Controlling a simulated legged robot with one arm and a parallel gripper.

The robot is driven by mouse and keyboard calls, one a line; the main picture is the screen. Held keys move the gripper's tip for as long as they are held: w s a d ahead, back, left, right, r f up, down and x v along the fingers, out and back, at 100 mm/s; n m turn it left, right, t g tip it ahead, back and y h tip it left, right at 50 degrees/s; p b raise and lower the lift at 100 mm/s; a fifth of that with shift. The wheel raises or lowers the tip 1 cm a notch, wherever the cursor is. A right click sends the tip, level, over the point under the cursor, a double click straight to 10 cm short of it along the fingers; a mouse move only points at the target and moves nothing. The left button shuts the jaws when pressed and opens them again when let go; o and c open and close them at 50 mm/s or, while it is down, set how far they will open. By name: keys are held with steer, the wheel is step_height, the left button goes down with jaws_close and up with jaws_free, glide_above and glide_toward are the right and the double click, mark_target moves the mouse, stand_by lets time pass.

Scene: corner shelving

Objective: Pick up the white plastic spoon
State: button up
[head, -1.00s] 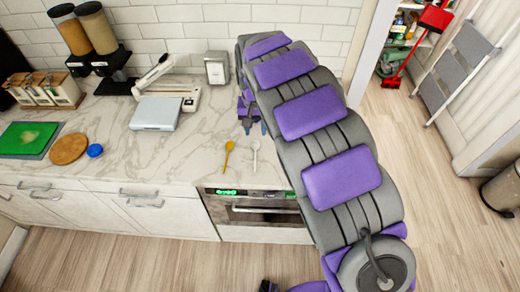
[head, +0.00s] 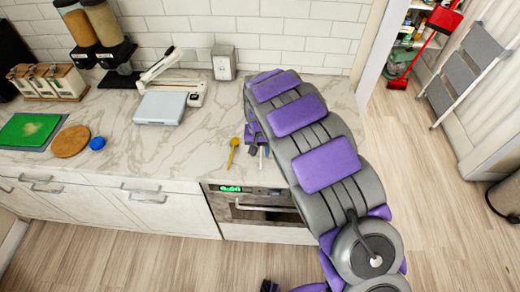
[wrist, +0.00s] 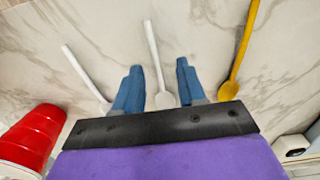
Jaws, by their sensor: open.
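A white plastic spoon (wrist: 153,55) lies on the marble counter in the wrist view, with its handle running between the two blue fingers of my gripper (wrist: 158,68). The fingers are open, one on each side of it; contact cannot be told. Its lower end is partly hidden by my gripper. In the head view my gripper (head: 258,149) is low over the counter near the oven, and only a bit of the spoon (head: 262,161) shows below it. A second slim white utensil (wrist: 82,69) lies to the left in the wrist view; its type is unclear.
A yellow spoon (wrist: 241,52) lies right of my gripper in the wrist view; in the head view it is to the left (head: 233,152). A red cup (wrist: 28,137) is at the wrist view's left edge. A scale (head: 161,107) stands further left on the counter.

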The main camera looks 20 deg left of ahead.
mark_target(261, 153)
steer(key=shift+d+f, duration=0.25)
steer(key=shift+f, duration=1)
steer(key=shift+d, duration=0.1)
steer(key=shift+a, duration=0.2)
steer(key=c, duration=0.6)
jaws_close()
steer(key=shift+d, duration=0.1)
